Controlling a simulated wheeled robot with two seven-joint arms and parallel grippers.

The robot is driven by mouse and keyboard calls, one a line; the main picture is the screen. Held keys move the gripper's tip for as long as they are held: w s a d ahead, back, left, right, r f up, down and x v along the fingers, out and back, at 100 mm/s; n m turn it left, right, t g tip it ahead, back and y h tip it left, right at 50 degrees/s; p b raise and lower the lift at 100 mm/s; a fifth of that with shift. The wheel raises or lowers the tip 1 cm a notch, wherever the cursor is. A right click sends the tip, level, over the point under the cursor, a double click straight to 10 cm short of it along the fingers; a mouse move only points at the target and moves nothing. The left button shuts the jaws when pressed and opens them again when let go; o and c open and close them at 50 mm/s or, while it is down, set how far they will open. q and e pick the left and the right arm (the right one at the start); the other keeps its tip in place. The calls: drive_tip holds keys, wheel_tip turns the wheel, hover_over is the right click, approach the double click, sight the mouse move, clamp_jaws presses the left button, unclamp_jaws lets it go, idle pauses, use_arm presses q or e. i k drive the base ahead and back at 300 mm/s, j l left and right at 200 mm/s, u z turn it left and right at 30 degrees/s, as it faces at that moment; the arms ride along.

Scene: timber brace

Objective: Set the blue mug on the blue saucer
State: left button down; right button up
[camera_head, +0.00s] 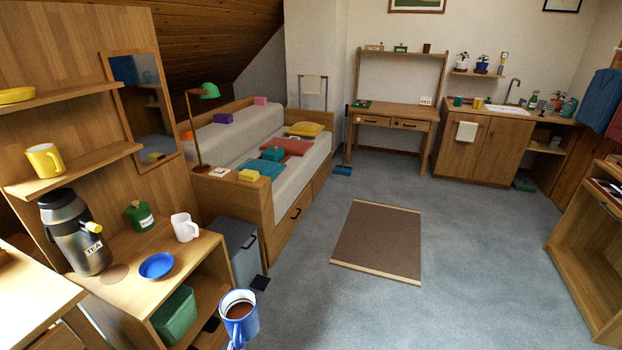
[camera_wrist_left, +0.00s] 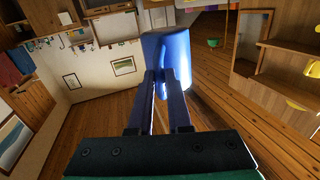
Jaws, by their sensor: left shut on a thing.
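The blue mug (camera_head: 239,318) holds a dark brown drink and is upright at the bottom of the head view, in front of and to the right of the cabinet. My left gripper (camera_head: 237,345) is mostly below the picture edge, with its fingertips at the mug's handle. In the left wrist view the fingers of my left gripper (camera_wrist_left: 168,85) are shut at the blue mug (camera_wrist_left: 170,55). The blue saucer (camera_head: 157,266) lies empty on the cabinet top, left of and beyond the mug. My right gripper is not in view.
On the cabinet top (camera_head: 130,294) stand a tea flask (camera_head: 78,232), a green jar (camera_head: 140,215) and a white mug (camera_head: 184,227) around the saucer. A yellow mug (camera_head: 44,160) sits on the shelf above. A green bin (camera_head: 175,315) is inside the cabinet below.

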sight(161, 270)
drive_tip(key=u, duration=0.5)
drive_tip(key=i+u, duration=0.15)
drive_tip(key=u, duration=0.3)
drive_tip(key=l+u, duration=0.1)
drive_tip(key=u, duration=0.4)
drive_tip(key=i+l+u, duration=0.35)
drive_tip(key=l, duration=0.3)
drive_tip(key=i+l+u, duration=0.4)
drive_tip(key=l, duration=0.35)
drive_tip(key=i+l+u, duration=0.15)
drive_tip(key=l, duration=0.25)
drive_tip(key=i+l+u, duration=0.2)
drive_tip(key=l, duration=0.25)
drive_tip(key=l+u, duration=0.15)
drive_tip(key=l, duration=0.6)
drive_tip(key=i+l, duration=0.15)
drive_tip(key=l, duration=0.2)
